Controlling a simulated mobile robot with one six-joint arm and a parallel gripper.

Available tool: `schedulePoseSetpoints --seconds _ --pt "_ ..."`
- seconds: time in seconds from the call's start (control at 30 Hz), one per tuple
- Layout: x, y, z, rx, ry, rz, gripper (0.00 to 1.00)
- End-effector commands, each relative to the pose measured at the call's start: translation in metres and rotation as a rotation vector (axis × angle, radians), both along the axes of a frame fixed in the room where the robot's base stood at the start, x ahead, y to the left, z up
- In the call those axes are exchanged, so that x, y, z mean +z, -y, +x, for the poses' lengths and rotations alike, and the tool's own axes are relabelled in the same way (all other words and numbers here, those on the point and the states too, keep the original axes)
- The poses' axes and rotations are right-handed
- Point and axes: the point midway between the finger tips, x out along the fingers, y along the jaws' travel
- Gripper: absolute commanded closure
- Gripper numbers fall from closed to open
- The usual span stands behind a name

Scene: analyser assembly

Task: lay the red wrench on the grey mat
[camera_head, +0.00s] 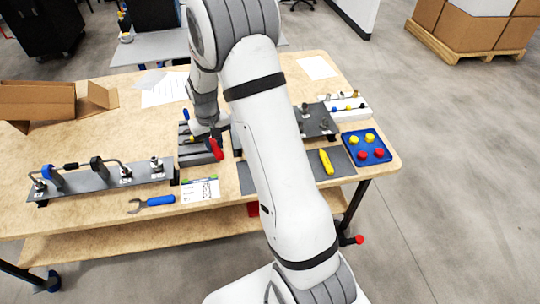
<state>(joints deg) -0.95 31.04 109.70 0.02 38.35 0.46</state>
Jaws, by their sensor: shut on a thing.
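The red wrench (215,149) shows its red handle just right of the grey slotted rack (194,157); its other end is hidden by my wrist. My gripper (216,131) is shut on the wrench, beside the rack; the fingers are small and partly hidden. The grey mat (246,178) lies along the table's front edge, with its middle hidden behind my arm. A yellow-handled tool (326,162) lies on its right part. I cannot tell whether the wrench still touches the rack.
A blue-handled wrench (154,203) and a printed card (200,190) lie at the front left. A plate with pipe fittings (106,182) stands at left. A blue tray (366,148) with red and yellow pieces sits at right. A cardboard box (38,101) stands back left.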

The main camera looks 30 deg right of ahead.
Motion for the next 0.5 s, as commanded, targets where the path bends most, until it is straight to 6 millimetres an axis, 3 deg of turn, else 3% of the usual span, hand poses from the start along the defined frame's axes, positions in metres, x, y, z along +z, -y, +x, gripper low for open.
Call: schedulePoseSetpoints --seconds 0.17,0.4,0.5 --pt "-0.013 0.025 -0.009 0.006 0.000 0.000 1.00" --pt "-0.049 0.109 -0.055 0.061 0.002 0.000 1.00" --pt "-0.057 0.130 -0.072 0.084 0.002 0.000 1.00"
